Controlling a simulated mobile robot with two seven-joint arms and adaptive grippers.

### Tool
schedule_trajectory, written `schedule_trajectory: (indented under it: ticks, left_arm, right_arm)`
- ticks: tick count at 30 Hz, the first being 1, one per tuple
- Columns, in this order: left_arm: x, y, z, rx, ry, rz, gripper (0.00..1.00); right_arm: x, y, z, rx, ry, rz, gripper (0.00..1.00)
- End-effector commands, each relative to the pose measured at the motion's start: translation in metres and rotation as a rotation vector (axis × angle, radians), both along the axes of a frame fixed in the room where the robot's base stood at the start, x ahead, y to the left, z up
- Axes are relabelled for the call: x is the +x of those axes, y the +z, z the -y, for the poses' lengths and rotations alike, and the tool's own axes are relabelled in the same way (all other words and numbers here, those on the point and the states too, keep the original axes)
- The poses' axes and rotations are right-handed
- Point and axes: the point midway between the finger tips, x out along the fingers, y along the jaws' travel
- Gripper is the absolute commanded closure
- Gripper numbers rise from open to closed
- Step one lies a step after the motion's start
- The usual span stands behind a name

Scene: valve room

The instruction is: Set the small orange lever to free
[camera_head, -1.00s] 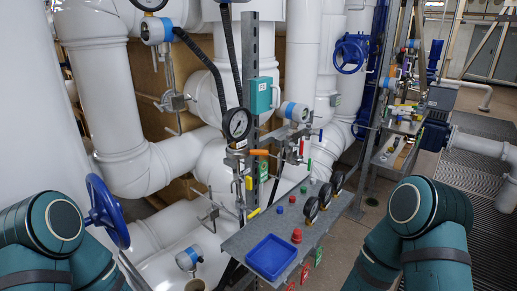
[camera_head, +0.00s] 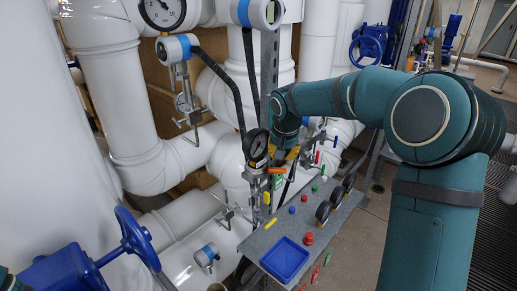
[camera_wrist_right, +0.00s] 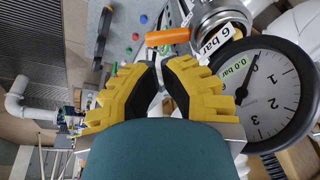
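The small orange lever (camera_head: 277,171) sits on the metal fitting just below the black pressure gauge (camera_head: 257,147) in the head view. In the right wrist view the orange lever (camera_wrist_right: 167,36) lies just beyond my fingertips, apart from them. My right gripper (camera_head: 283,157) reaches in from the right beside the gauge, its yellow fingers pointing at the lever. In the right wrist view the gripper (camera_wrist_right: 160,66) is open, with a narrow gap between the tips and nothing held. The gauge (camera_wrist_right: 268,95) is close beside the right-hand finger there. My left gripper is out of view.
A grey panel (camera_head: 345,206) with coloured knobs, small gauges and a blue tray (camera_head: 284,258) stands below. A red lever (camera_head: 317,157) and a yellow lever (camera_head: 266,198) are close to the orange one. A blue handwheel (camera_head: 136,240) and white pipes (camera_head: 125,110) stand at left.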

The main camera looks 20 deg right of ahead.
Motion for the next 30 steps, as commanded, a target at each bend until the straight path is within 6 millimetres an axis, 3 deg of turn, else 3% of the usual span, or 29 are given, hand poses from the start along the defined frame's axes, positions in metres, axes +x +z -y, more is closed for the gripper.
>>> schedule_trajectory:
  ticks: [1, 6, 17, 23, 30]
  left_arm:
    - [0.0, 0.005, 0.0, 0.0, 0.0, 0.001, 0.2]
    - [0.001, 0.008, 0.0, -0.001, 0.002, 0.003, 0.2]
    - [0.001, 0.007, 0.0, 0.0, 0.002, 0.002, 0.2]
    - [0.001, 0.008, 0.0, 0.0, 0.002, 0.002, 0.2]
    - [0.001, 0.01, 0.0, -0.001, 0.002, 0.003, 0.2]
  right_arm:
    - [-0.001, 0.017, 0.008, -0.013, -0.022, 0.006, 1.0]
    - [-0.004, 0.035, 0.019, -0.033, -0.059, 0.009, 1.0]
    - [-0.003, 0.033, 0.019, -0.034, -0.059, 0.007, 1.0]
    - [0.001, 0.015, 0.022, -0.033, -0.059, 0.004, 1.0]
    - [0.013, -0.025, 0.03, -0.033, -0.058, 0.004, 1.0]
